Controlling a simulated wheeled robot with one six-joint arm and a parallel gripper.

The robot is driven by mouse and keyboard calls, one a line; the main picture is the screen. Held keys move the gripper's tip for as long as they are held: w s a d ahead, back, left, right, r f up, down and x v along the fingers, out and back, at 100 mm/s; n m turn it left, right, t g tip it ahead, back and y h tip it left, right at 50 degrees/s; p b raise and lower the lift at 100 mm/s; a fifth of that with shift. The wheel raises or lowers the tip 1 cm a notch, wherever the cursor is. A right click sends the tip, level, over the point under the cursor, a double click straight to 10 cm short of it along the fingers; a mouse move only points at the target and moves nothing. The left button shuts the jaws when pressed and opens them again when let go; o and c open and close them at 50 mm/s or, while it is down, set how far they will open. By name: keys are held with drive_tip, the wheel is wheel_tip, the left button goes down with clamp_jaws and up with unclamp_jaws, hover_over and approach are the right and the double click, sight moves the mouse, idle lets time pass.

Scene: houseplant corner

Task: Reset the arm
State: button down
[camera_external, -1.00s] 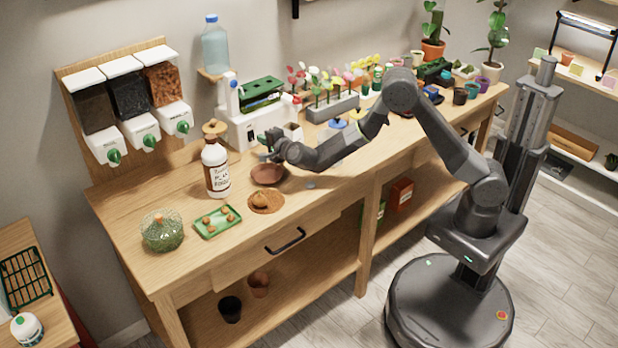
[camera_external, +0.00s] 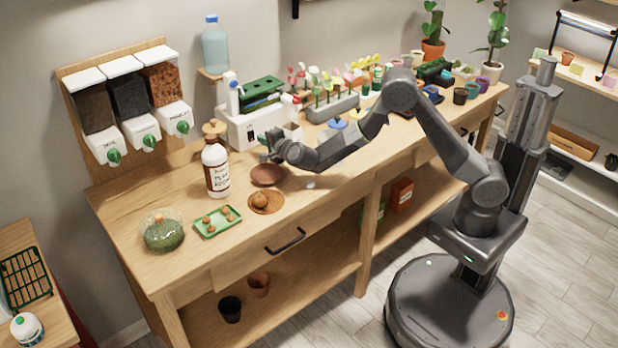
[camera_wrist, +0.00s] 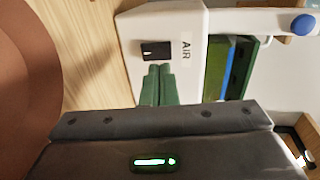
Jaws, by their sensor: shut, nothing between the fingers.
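My gripper (camera_external: 268,153) is at the left end of my arm, above the wooden workbench (camera_external: 130,230), close to the brown saucer (camera_external: 267,175) and in front of the white machine (camera_external: 255,124). In the wrist view its green fingers (camera_wrist: 158,84) are together with nothing between them. They point toward the white machine (camera_wrist: 185,20) marked "AIR". The reddish-brown round surface at the left of the wrist view (camera_wrist: 22,75) is very near the camera.
A white bottle (camera_external: 215,167) with a brown label stands left of the gripper. A green tray (camera_external: 218,222), a glass terrarium (camera_external: 163,232) and a brown round mat (camera_external: 265,201) lie nearer the front. Flowers and pots line the back right.

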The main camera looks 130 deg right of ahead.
drive_tip(key=shift+m, duration=0.3)
drive_tip(key=a, duration=0.3)
drive_tip(key=a+r, duration=0.1)
drive_tip(key=a, duration=0.7)
drive_tip(key=shift+w+a+r, duration=0.15)
drive_tip(key=shift+r, duration=0.1)
drive_tip(key=a+r+m+p, duration=0.2)
drive_tip(key=a+m, duration=0.3)
drive_tip(key=m, duration=0.3)
drive_tip(key=a+r+m+y+p, duration=0.1)
drive_tip(key=a+r+m+p, duration=0.2)
drive_tip(key=m, duration=0.6)
drive_tip(key=shift+a+p, duration=0.95)
drive_tip(key=shift+a, duration=0.85)
